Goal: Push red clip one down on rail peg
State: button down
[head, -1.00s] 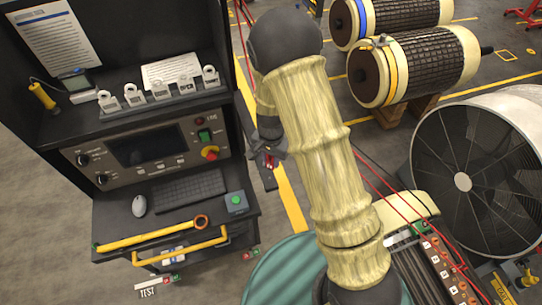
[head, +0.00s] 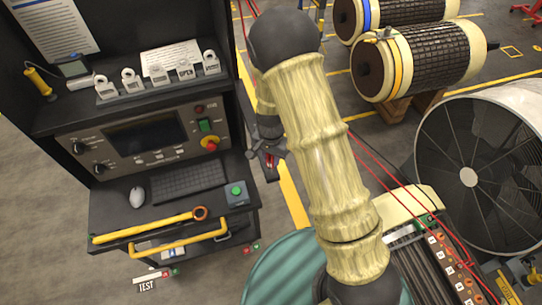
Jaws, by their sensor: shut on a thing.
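My gripper (head: 267,149) hangs beyond my arm, just right of the console cart, in the middle of the head view. It is shut on a small red clip (head: 271,161), which is mostly hidden by the jaws and very small here. A strip with several small marked blocks and red parts (head: 447,257) lies at the lower right, with red leads rising from it. It is well apart from my gripper. I cannot tell a rail peg clearly, nor which clip is number one.
A black console cart (head: 150,143) with a yellow handle (head: 180,247) stands left. A large fan (head: 468,177) stands right, and rotors on wooden stands (head: 418,63) stand at the upper right. Red cables (head: 372,163) run behind my arm. Bare floor (head: 40,200) shows left.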

jog(key=shift+f+b, duration=0.65)
jog(key=shift+f, duration=0.55)
jog(key=shift+f+b, duration=0.35)
jog(key=shift+f, duration=0.15)
jog(key=c, duration=1.1)
grip_release()
jog(key=shift+r, duration=0.15)
notch_tip(320, 180, up, 17)
jog(key=b, duration=0.3)
jog(key=shift+r, duration=0.1)
